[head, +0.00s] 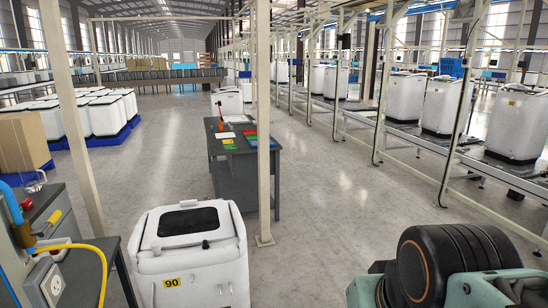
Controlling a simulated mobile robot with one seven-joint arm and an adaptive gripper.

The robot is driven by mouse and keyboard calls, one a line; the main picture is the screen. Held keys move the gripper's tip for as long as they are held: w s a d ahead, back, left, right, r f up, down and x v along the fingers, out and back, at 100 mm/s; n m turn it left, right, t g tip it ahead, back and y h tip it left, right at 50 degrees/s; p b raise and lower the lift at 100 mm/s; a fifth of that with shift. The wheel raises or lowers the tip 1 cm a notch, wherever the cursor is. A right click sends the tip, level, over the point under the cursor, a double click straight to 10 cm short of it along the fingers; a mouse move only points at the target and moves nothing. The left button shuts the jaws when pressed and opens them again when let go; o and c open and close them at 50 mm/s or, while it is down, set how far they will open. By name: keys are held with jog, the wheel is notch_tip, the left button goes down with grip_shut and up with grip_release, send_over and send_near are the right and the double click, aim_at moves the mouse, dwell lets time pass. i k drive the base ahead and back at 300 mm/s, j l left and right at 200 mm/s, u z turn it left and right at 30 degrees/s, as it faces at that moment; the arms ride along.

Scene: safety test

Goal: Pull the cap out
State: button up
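I cannot pick out with certainty any part as the cap. A white appliance (178,262) with rounded edges and a yellow "90" label stands in front of me, left of centre. A dark panel (188,220) is set in its top. A small dark mark (205,244) shows at the front edge of the top, too small to identify. My arm shows at the lower right as a black round joint and pale green links, apart from the appliance. My gripper is not visible.
A bench (65,236) at left carries a grey socket box (45,284) and a yellow cable (100,262). A dark table (232,155) and a pale post (263,120) stand behind the appliance. A conveyor (480,160) with white tubs runs at right. Central-right floor is clear.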

aim_at(155, 245)
jog(key=j+u, duration=0.1)
jog(key=u, duration=1.2)
jog(key=i+j, duration=0.1)
jog(key=i, duration=0.55)
jog(key=i+j, duration=0.1)
jog(key=i, duration=0.6)
jog(key=k+z, duration=0.35)
jog(key=i+u, duration=0.35)
